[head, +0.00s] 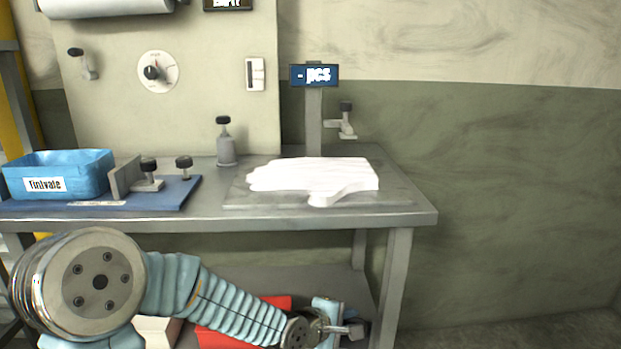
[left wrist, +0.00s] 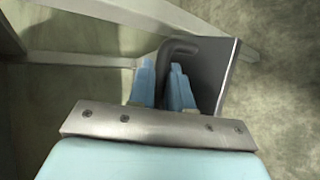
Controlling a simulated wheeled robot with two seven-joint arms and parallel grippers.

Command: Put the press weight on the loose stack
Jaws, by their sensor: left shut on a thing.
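The loose stack (head: 315,176) is a white, glove-shaped pile of thin sheets lying flat on a grey plate (head: 400,193) on the bench. Nothing rests on top of it. My left gripper (head: 335,328) is low in front of the bench, below the tabletop, in the head view. In the left wrist view, its light blue fingers (left wrist: 163,88) are shut on a dark bent handle (left wrist: 180,47). The handle is joined to a grey metal plate (left wrist: 214,75), which looks like the press weight. Much of the plate is hidden or cut off. My right gripper is not in view.
The bench's front edge (head: 300,222) and right leg (head: 394,285) are close to my left gripper. A post with a display (head: 314,75) and a small clamp (head: 346,122) stand behind the stack. A blue bin (head: 75,168) and black-knobbed fixtures (head: 150,175) are at the left.

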